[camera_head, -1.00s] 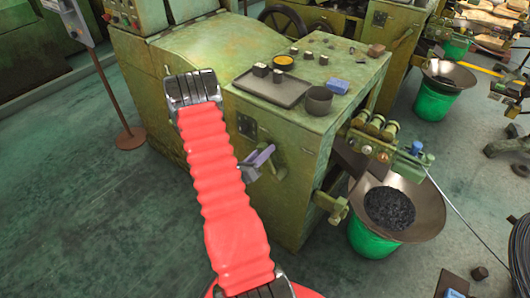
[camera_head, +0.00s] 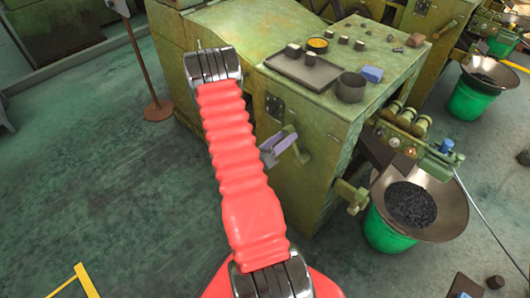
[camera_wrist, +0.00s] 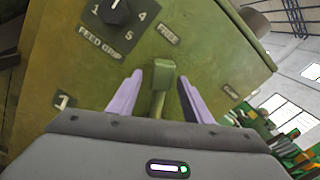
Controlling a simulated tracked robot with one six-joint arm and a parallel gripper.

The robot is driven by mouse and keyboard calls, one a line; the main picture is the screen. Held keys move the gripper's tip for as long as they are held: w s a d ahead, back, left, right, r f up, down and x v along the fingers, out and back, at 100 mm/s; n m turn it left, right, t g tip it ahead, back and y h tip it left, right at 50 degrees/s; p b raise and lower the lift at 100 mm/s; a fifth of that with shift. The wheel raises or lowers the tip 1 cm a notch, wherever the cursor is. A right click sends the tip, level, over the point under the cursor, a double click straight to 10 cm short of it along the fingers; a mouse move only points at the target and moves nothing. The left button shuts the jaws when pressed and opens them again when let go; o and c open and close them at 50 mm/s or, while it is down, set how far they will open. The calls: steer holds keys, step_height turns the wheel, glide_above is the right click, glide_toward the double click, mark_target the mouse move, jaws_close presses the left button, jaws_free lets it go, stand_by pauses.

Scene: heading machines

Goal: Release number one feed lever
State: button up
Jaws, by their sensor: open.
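The feed lever (camera_wrist: 164,69) is a green square knob on a short stem, on the green machine's panel in the wrist view. A plate marked 1 (camera_wrist: 63,101) is to its lower left, and a FREE label (camera_wrist: 168,33) is above it. My gripper (camera_wrist: 160,84) is open, with one purple finger on each side of the lever. A gap shows between the knob and each finger; I cannot tell whether the stem is touched. In the head view, my purple gripper (camera_head: 276,147) is at the machine's side, beside the green lever parts, which it partly hides.
A FEED GRIP dial (camera_wrist: 117,12) is at the panel's upper left. On the machine top are a dark tray (camera_head: 305,72), a dark cup (camera_head: 351,87) and a blue block (camera_head: 372,74). A wide pan on a green bucket (camera_head: 392,232) stands at right. The floor at left is mostly clear.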

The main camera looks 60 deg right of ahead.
steer(key=v, duration=1)
steer(key=shift+a, duration=0.2)
steer(key=shift+w, duration=0.1)
stand_by(0.4)
